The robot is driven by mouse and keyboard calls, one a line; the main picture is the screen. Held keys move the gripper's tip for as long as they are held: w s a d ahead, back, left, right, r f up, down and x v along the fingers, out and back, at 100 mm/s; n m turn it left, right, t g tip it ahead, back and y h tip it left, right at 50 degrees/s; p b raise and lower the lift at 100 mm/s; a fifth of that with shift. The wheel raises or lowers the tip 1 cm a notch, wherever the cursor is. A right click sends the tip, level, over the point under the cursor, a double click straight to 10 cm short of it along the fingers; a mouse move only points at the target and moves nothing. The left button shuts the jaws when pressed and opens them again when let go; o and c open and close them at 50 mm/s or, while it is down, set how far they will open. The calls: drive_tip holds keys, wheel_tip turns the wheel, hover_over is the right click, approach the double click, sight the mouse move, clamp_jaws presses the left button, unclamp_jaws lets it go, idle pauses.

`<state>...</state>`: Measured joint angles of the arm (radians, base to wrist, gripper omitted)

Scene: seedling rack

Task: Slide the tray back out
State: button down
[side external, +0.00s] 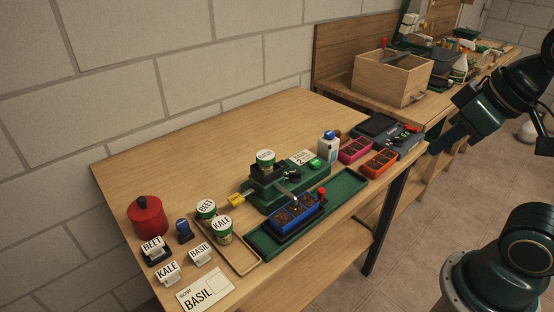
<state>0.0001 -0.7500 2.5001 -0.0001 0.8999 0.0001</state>
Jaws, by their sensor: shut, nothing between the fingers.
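A blue tray (297,222) filled with dark soil sits on the long green track (346,190), beside the front of the green seeder machine (272,200). A metal arm of the machine reaches over the tray, and a red knob (322,193) stands by its right end. A pink tray (355,157) and an orange tray (380,170) with soil stand past the track's right end. My gripper (435,150) is shut and empty, off the bench's right end, well apart from the blue tray.
Cups labelled BEET (206,209) and KALE (223,231) stand in a wooden holder left of the track. A white bottle (328,147) stands behind the track's right end. A SOW BASIL card (206,289) lies at the front left. The bench's back is clear.

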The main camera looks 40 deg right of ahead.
drive_tip(key=c, duration=1.6)
unclamp_jaws()
drive_tip(key=shift+w, duration=0.15)
drive_tip(key=shift+o, duration=0.2)
drive_tip(key=n+g, duration=0.6)
drive_tip(key=n, duration=0.3)
hover_over(322, 189)
wheel_tip(322, 189, down, 9)
drive_tip(key=shift+f, duration=0.1)
wheel_tip(322, 189, down, 14)
drive_tip(key=shift+r, duration=0.25)
